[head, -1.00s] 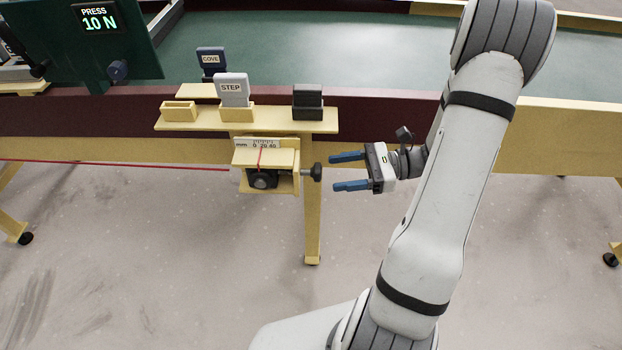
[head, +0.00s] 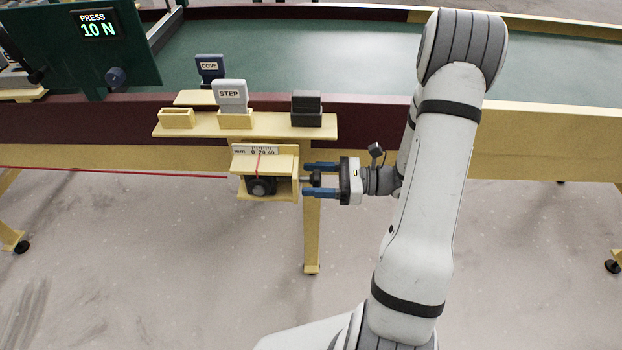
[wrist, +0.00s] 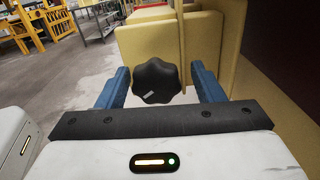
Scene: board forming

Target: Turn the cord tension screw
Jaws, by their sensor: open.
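The cord tension screw has a black lobed knob (wrist: 156,81), also visible in the head view (head: 314,180), on the right side of a small yellow bracket (head: 266,190). My gripper (head: 320,180) is open, with its blue fingers on either side of the knob. In the wrist view the knob sits between the fingers (wrist: 160,88), with a gap visible on both sides. The bracket holds a dark round part (head: 261,186) and a mm scale (head: 262,150). A red cord (head: 120,171) runs left from it. The scale reading is too small to tell surely.
A ledge (head: 180,129) above the bracket carries STEP (head: 230,97) and a dark block (head: 306,108); COVE (head: 210,68) stands behind. A yellow table leg (head: 312,240) stands below. A green panel (head: 130,60) reads PRESS 10 N. Floor to the right is clear.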

